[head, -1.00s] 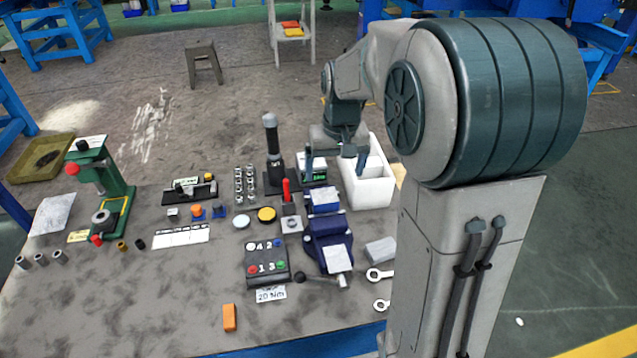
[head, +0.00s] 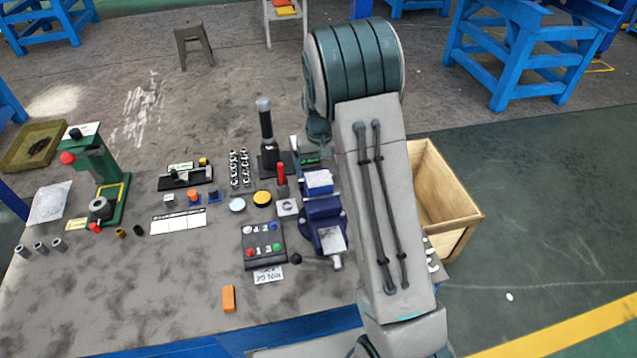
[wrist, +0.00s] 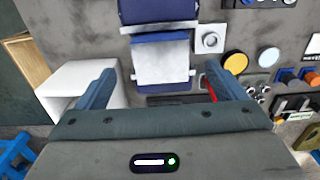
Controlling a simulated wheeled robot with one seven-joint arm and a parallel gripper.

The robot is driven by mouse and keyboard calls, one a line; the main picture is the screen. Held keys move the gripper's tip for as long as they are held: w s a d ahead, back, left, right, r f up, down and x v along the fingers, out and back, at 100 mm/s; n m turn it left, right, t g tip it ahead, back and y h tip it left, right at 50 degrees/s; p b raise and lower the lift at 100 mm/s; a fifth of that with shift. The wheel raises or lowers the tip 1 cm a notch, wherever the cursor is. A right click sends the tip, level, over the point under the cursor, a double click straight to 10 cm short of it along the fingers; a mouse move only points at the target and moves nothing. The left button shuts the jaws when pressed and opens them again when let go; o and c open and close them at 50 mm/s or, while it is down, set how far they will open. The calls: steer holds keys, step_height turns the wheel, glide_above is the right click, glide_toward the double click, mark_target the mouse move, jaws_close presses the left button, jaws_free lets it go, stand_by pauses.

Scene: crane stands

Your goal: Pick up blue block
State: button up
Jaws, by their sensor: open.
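The small blue block (head: 213,195) appears to be the dark blue piece beside an orange-topped piece (head: 194,196) on the bench. It shows small near the right edge of the wrist view (wrist: 310,77). My gripper (wrist: 159,68) is open and empty, its two fingers apart. Between the fingers, below in the picture, lies a blue part with a silver top (wrist: 160,58), at the far end of the blue vise (head: 326,225). I cannot tell whether that part is separate from the vise. In the head view my arm hides the gripper.
A control box (head: 263,245), a yellow disc (head: 262,198) and a red-handled tool (head: 281,174) stand near the vise. An orange brick (head: 228,298) lies at the front. A white bin (wrist: 72,82) and a wooden crate (head: 440,200) are beside the bench's right side. The front left bench is mostly clear.

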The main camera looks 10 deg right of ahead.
mark_target(319, 178)
steer(key=shift+w+f+p, duration=0.15)
steer(key=shift+f+p, duration=0.25)
steer(key=shift+f, duration=1.05)
steer(key=shift+w+f+p, duration=0.1)
steer(key=shift+f+p, duration=0.25)
steer(key=shift+f, duration=1.05)
steer(key=shift+r, duration=0.1)
steer(key=c, duration=1.4)
steer(key=shift+c, duration=0.2)
